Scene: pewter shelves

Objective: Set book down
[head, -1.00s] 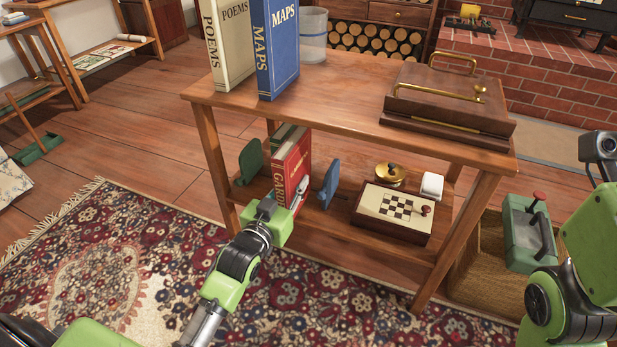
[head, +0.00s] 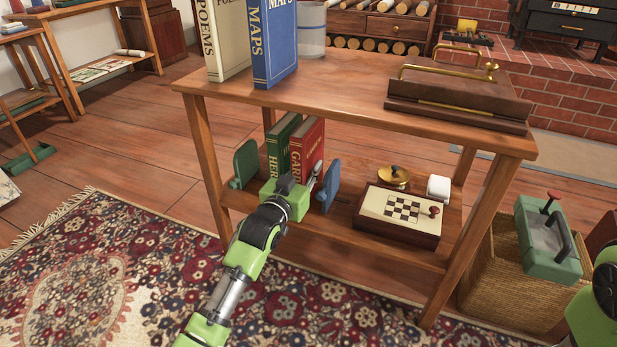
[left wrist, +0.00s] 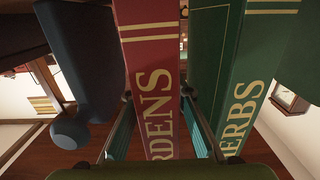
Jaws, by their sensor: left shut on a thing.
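The red book (head: 309,146) with gold "GARDENS" lettering stands upright on the lower shelf level, between the green "HERBS" book (head: 279,147) on its left and the blue bookend (head: 327,187) on its right. My left gripper (head: 301,182) is shut on its lower spine end. In the left wrist view, the red spine (left wrist: 152,75) lies between the two fingers (left wrist: 160,135), with the green spine (left wrist: 245,75) close on the right and the blue bookend (left wrist: 82,65) on the left. The gripper hides the red book's foot, so contact with the shelf cannot be told. My right gripper is out of view.
A green bookend (head: 246,163) stands left of the books. A games box (head: 400,212), a brass pot (head: 394,177) and a white object (head: 439,188) occupy the shelf's right. The tabletop (head: 340,95) above limits headroom.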

